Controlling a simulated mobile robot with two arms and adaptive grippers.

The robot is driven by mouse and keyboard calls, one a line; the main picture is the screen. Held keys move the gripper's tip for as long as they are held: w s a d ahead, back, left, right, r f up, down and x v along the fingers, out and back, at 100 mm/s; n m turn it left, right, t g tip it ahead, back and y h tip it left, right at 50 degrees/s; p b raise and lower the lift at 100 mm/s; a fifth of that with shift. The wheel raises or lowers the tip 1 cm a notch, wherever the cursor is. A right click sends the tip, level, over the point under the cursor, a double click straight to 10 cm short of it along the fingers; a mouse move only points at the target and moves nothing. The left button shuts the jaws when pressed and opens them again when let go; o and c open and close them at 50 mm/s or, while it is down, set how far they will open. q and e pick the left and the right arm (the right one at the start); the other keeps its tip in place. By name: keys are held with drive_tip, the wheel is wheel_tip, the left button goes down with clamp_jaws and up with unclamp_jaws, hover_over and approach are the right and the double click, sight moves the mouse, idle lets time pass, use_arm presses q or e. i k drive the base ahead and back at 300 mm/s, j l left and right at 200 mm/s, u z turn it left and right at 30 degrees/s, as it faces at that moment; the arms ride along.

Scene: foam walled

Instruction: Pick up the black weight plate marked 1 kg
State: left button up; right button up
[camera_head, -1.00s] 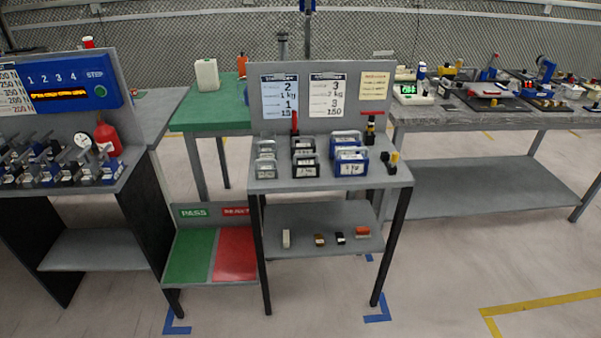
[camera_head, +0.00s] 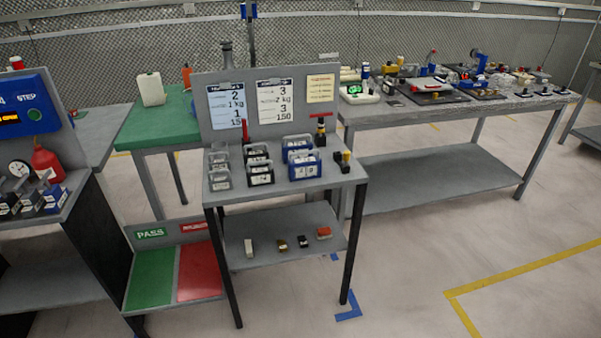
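Black weight plates with handles and white labels stand in the middle column on the small grey table (camera_head: 330,178). The front black plate (camera_head: 261,176) is nearest the table's front edge, with a second black plate (camera_head: 257,154) behind it. Their labels are too small to read, so I cannot tell which is marked 1 kg. Grey plates (camera_head: 219,179) stand to their left and blue plates (camera_head: 305,167) to their right. Neither of my grippers is in view.
A back panel with posted sheets (camera_head: 276,101) rises behind the plates. A lower shelf (camera_head: 280,255) holds small items. Green and red trays (camera_head: 152,279) stand at the left, and a long workbench (camera_head: 450,112) at the right. The floor (camera_head: 420,260) at front right is clear.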

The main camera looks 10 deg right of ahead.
sight(260, 177)
drive_tip(key=u, duration=0.15)
drive_tip(key=i+l+u, duration=0.15)
drive_tip(key=u, duration=0.15)
drive_tip(key=i+l+u, duration=0.15)
drive_tip(key=l+u, duration=0.15)
drive_tip(key=l, duration=0.15)
drive_tip(key=l+u, duration=0.3)
drive_tip(key=i+l+u, duration=0.15)
drive_tip(key=l+u, duration=0.15)
